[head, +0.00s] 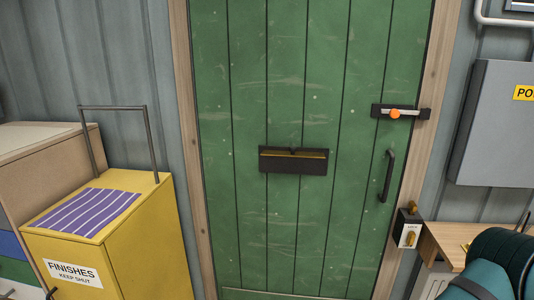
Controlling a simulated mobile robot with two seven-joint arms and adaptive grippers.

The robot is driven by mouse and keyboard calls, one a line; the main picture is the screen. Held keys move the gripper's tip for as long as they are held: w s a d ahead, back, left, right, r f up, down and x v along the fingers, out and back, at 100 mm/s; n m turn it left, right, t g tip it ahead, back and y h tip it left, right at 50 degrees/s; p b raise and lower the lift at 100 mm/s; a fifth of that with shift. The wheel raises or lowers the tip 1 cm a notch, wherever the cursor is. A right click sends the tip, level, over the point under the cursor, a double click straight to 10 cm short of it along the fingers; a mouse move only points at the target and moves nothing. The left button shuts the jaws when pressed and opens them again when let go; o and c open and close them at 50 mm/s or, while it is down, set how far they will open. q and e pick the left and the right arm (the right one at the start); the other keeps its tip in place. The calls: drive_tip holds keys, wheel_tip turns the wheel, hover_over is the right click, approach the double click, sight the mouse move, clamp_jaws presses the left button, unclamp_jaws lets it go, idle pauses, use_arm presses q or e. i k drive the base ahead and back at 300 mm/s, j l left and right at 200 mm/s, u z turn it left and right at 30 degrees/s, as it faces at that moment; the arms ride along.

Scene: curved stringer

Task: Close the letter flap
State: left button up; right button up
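The letter flap (293,166) is a dark plate set in the middle of a green plank door (245,100). A brass-coloured strip and a dark gap show along its upper edge, so it looks tilted out at the top and partly open. A small dark knob or catch sits at the middle of that edge. How far it tilts is hard to tell from here. Neither of my grippers is in view, and nothing touches the flap.
The door carries a latch with an orange knob (395,114) and a dark pull handle (387,176). A yellow cabinet (140,240) with an upright bar stands left. A grey box (492,125), wooden shelf (455,238) and teal roll (480,285) are right. Space before the flap looks clear.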

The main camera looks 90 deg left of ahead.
sight(293, 152)
drive_tip(key=u, duration=2.65)
